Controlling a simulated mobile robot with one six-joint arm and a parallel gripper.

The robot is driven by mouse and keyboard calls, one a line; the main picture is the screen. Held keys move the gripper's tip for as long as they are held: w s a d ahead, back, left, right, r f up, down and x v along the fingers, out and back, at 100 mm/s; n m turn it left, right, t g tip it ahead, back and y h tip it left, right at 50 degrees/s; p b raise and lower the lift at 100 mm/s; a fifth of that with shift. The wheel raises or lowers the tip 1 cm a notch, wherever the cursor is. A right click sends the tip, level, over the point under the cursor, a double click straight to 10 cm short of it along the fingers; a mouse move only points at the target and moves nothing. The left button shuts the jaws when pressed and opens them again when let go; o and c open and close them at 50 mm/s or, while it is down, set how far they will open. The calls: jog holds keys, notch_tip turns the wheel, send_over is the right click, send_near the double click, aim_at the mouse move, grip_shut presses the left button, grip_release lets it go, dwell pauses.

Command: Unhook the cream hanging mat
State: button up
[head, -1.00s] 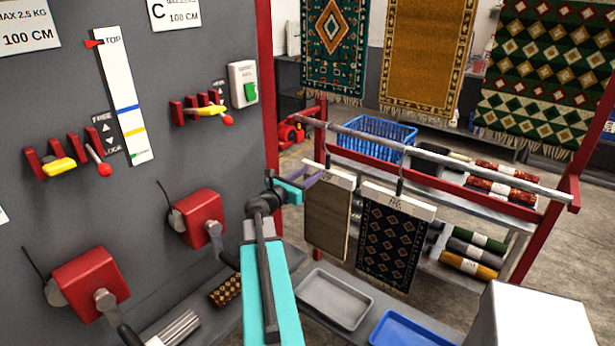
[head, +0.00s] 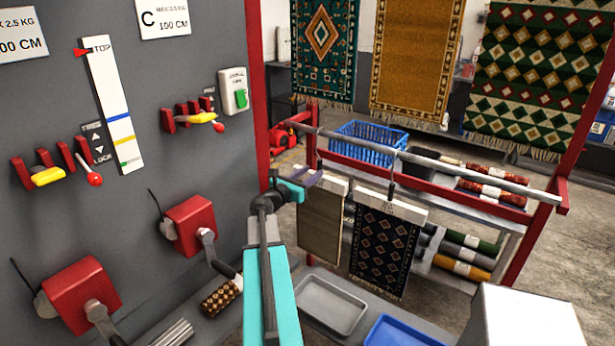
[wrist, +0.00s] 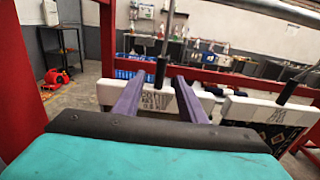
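The cream hanging mat (head: 320,226), a plain tan-cream piece, hangs from a white header bar (head: 334,182) on the grey rail (head: 420,158). In the wrist view its lettered white header (wrist: 112,93) lies beyond my purple fingers, with a dark hook stem (wrist: 163,66) rising from it. My gripper (wrist: 160,88) is open. Its two fingers reach toward the header and appear either side of the stem, with no visible grip. Whether they touch it I cannot tell. In the head view my gripper (head: 310,181) overlaps the header's left end.
A dark patterned mat (head: 384,245) hangs close on the right, on its own white header. A red post (head: 257,90) stands at left. Below are a grey tray (head: 330,303) and a blue tray (head: 400,333). A blue crate (head: 368,143) sits behind the rail.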

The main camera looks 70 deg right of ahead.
aim_at(318, 168)
jog(key=shift+x, duration=3.05)
grip_shut()
jog(key=shift+d+r, duration=0.1)
jog(key=shift+r, duration=0.05)
jog(key=shift+r+p, duration=1.3)
jog(key=shift+r, duration=0.8)
jog(key=v, duration=1.5)
dwell(1.4)
